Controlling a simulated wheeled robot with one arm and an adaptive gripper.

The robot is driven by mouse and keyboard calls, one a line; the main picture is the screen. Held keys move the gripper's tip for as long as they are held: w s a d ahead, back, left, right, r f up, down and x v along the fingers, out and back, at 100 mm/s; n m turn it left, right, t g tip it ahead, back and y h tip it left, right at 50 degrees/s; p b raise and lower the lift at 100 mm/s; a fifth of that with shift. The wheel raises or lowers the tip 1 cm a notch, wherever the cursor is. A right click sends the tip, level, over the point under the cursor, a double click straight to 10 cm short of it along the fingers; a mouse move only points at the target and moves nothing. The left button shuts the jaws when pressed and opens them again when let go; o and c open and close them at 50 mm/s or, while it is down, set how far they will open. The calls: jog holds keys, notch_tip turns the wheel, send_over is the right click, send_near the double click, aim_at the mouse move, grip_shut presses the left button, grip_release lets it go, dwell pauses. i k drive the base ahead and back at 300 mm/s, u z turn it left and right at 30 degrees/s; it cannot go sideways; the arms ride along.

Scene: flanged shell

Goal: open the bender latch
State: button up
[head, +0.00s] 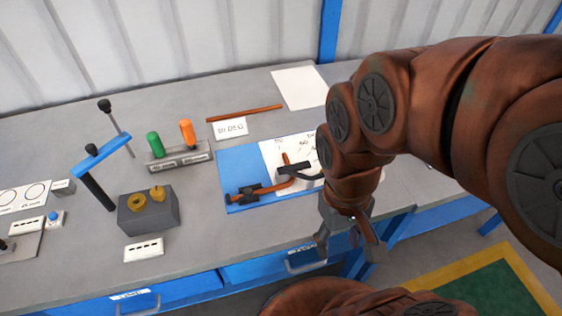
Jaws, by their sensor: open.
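The bender sits on a blue plate (236,162) on the grey workbench. A bent copper-coloured tube (272,188) lies across it, with a dark clamp-like block (252,193) around its left end. A dark lever-like part (292,168) stands at its right, beside a short orange-brown upright piece. I cannot tell for sure which dark part is the latch. My gripper (348,246) points down with its fingers apart and empty, right of and nearer than the bender, over the bench's front edge. My arm hides the right side of the bender's white dial sheet (274,151).
A rack (180,158) holds a green and an orange handle. A blue-topped stand (100,158) and a grey block with brass rings (150,212) stand left. A straight copper tube (245,113) and a "90 DEG" card (230,128) lie behind. Drawers line the bench front.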

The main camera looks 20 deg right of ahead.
aim_at(248, 198)
jog(key=z, duration=0.55)
jog(key=k, duration=1.3)
jog(key=u, duration=0.25)
jog(key=i, duration=0.75)
jog(key=u, duration=1.2)
jog(key=i, duration=0.35)
jog(key=u, duration=0.3)
